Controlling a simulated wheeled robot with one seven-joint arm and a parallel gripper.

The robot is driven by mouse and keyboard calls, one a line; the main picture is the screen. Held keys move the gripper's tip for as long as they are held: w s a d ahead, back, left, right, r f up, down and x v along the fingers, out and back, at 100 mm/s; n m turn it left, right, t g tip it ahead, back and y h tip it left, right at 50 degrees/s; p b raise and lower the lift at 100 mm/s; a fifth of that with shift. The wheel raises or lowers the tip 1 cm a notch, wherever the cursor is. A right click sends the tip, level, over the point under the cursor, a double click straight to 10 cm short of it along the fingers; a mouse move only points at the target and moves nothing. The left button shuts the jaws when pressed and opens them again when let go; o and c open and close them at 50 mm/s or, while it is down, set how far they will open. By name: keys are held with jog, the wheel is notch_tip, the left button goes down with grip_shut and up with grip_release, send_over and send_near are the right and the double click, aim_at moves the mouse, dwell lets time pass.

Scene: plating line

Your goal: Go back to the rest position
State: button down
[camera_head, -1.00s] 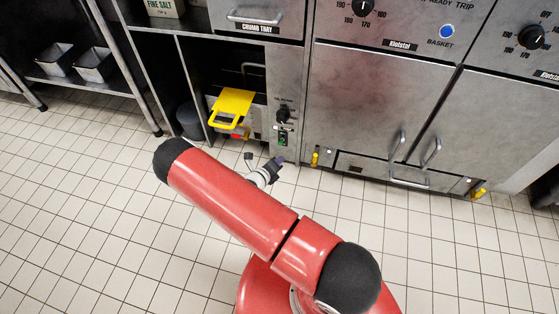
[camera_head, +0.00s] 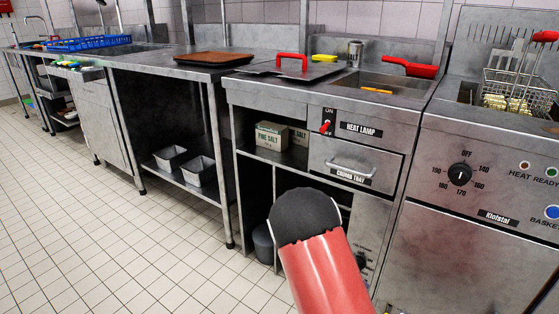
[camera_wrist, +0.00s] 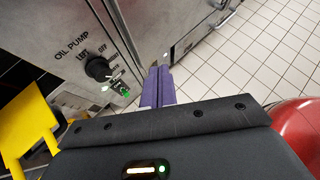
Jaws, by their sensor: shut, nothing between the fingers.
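My gripper (camera_wrist: 158,85) shows in the wrist view with its two purple fingers together and nothing between them. It is low in front of the steel cabinet, near the oil pump dial (camera_wrist: 97,68) and a green-lit switch (camera_wrist: 122,88), apart from both as far as I can see. In the head view my red arm link with its black end cap rises in front of the cabinet, and the gripper is hidden from that view.
A yellow part (camera_wrist: 28,125) is close at the left in the wrist view. The heat lamp counter (camera_head: 372,103) and fryer (camera_head: 480,190) stand close ahead. A steel table (camera_head: 180,68) with bins (camera_head: 200,172) is at left. The tiled floor (camera_head: 100,240) is clear at left.

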jog(key=s+a+r+m+t+y, duration=0.1)
jog(key=s+a+r+m+y, duration=0.1)
jog(key=s+r+m, duration=0.5)
jog(key=s+a+r+m+y, duration=0.3)
jog(key=s+r+m+y, duration=0.2)
jog(key=s+r+m, duration=0.3)
jog(key=s+a+r+m+t+y, duration=0.1)
jog(key=s+a+r+m+y, duration=0.1)
jog(key=s+r+m+y, duration=0.2)
jog(key=s+r+m, duration=0.3)
jog(key=s+r, duration=0.3)
jog(key=r, duration=0.2)
jog(key=shift+s+a+r+t, duration=0.15)
jog(key=shift+a+r+t, duration=0.15)
jog(key=shift+a, duration=0.1)
